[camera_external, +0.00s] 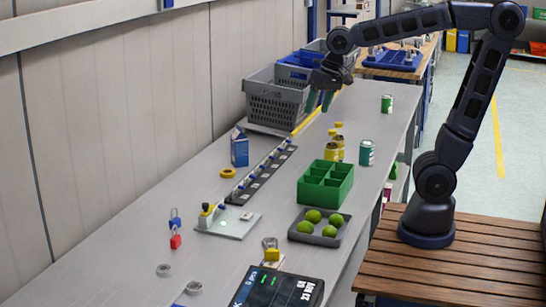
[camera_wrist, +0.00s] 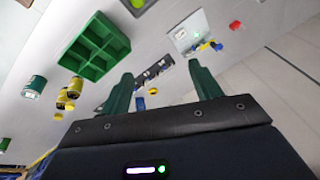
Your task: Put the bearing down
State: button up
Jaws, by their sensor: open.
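Two small grey metal rings that look like bearings lie on the grey bench at its near left end: one ring (camera_external: 164,270) and, to its right and nearer, another ring (camera_external: 194,287). I cannot tell which one the task means. My gripper (camera_external: 323,101) is at the far part of the bench, above the bench beside the grey crate, far from both rings. Its two green fingers are apart in the wrist view (camera_wrist: 162,84), with nothing held between them. No ring can be made out for certain in the wrist view.
A grey crate (camera_external: 275,108) stands by the wall. A green divided box (camera_external: 325,184), also in the wrist view (camera_wrist: 92,47), and a tray of green balls (camera_external: 342,236) stand mid-bench.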

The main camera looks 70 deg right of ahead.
jog(key=s+d+f+n, duration=0.1)
jog(key=s+d+n, duration=0.1)
jog(key=s, duration=0.4)
jog(key=s+d+f+n+t+h, duration=0.1)
jog(key=s+d+f+n, duration=0.1)
jog(key=s+d, duration=0.3)
jog(key=shift+s+d+f+n, duration=0.2)
jog(key=shift+s+f+n, duration=0.1)
jog(key=shift+s, duration=0.65)
jog(key=shift+o, duration=0.5)
jog(key=shift+w+r, duration=0.1)
